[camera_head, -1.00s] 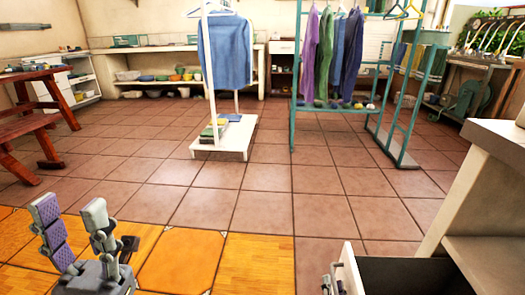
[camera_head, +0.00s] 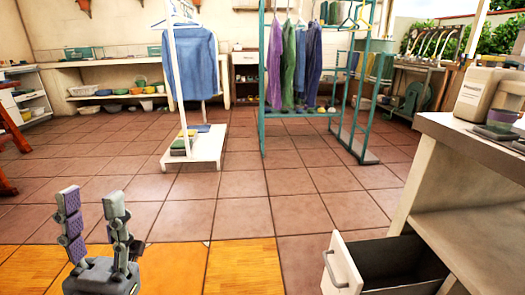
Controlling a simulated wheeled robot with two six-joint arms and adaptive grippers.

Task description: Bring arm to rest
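My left gripper (camera_head: 92,218) is at the lower left of the head view, pointing up, with its two fingers apart and nothing between them. It is over the orange and brown tiled floor, clear of any furniture. My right gripper does not show in the head view.
A cabinet (camera_head: 470,150) stands at the right with its drawer (camera_head: 342,266) pulled open. A white stand (camera_head: 208,158) and a teal rack (camera_head: 262,100) hold clothes farther back. The middle floor is clear.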

